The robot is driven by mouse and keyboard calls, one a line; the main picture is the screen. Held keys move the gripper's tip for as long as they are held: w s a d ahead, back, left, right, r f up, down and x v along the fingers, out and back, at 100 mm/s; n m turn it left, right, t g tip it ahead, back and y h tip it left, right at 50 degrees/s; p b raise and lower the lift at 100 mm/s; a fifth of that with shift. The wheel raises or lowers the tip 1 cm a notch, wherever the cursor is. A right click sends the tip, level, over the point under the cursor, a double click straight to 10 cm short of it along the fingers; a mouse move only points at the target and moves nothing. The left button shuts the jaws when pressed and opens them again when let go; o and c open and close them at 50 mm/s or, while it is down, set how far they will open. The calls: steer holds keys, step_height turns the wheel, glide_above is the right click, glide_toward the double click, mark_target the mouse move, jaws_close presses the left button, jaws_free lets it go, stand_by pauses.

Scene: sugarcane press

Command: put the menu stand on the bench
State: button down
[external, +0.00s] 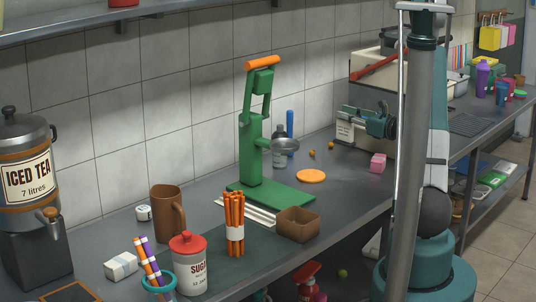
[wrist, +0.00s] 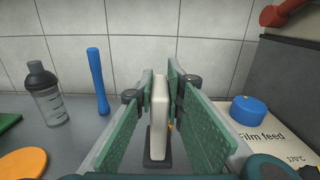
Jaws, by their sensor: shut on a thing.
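The menu stand (wrist: 159,110) is a thin white upright panel on a dark base, seen edge-on in the wrist view between my green finger pads. My gripper (wrist: 161,85) is shut on it. In the external view my gripper (external: 364,118) is at the right of the green press, in front of the cream machine. The stand's pale face with dark print (external: 345,133) shows just below the fingers there. The stand looks upright. I cannot tell whether its base touches the bench (external: 335,175).
A shaker bottle (wrist: 46,95) and a blue rod (wrist: 97,80) stand left of my gripper. The cream machine with a blue knob (wrist: 248,110) is close on the right. An orange disc (external: 311,176) and pink block (external: 378,163) lie nearby; bare bench lies between them.

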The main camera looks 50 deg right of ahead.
mark_target(337, 123)
steer(key=shift+f, duration=0.2)
steer(key=shift+f+b, duration=0.5)
steer(key=shift+f, duration=1.35)
steer(key=shift+f, duration=0.15)
steer(key=c, duration=2.4)
jaws_free()
steer(key=shift+o, duration=0.2)
steer(key=shift+s+r, duration=0.1)
steer(key=shift+r, duration=0.1)
steer(key=s+p, duration=0.1)
steer(key=s, duration=1.1)
steer(key=shift+p, duration=0.3)
